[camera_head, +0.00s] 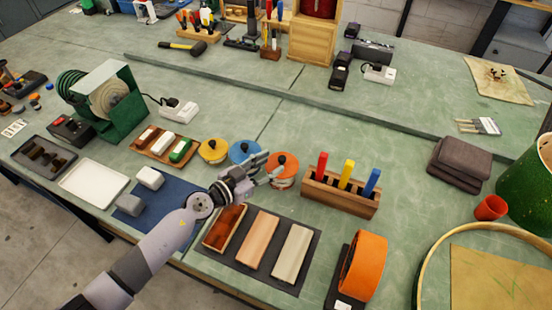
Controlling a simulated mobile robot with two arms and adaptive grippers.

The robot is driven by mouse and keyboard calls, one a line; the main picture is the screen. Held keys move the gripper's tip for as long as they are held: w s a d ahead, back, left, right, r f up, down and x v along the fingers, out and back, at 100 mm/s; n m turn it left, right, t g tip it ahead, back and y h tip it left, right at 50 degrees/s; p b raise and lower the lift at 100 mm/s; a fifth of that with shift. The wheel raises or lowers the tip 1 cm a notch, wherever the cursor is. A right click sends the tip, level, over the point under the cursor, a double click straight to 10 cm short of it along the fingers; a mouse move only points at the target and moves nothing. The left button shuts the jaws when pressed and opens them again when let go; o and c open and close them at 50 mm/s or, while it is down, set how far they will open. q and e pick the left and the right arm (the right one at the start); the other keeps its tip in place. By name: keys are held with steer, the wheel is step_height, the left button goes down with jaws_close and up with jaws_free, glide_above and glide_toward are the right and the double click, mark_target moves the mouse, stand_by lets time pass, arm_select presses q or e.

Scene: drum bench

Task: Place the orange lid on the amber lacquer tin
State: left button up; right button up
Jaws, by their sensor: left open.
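The orange lid (285,160), with a dark knob, is right of the middle of the head view. It shows on top of a round amber lacquer tin (285,184); I cannot tell how closely it sits. My left gripper (273,168) is open at the left side of the lid and tin, its fingers pointing right and hiding part of them. I cannot tell whether the fingers touch them. My right gripper is not in view.
A blue-lidded tin (241,147) and a yellow-lidded tin (213,150) stand left of the orange lid. A wooden rack (338,196) with coloured-handled tools stands close on its right. Wooden blocks lie on a dark mat (287,284) in front.

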arm_select(q)
steer(key=v, duration=0.8)
steer(key=shift+s+a, duration=0.2)
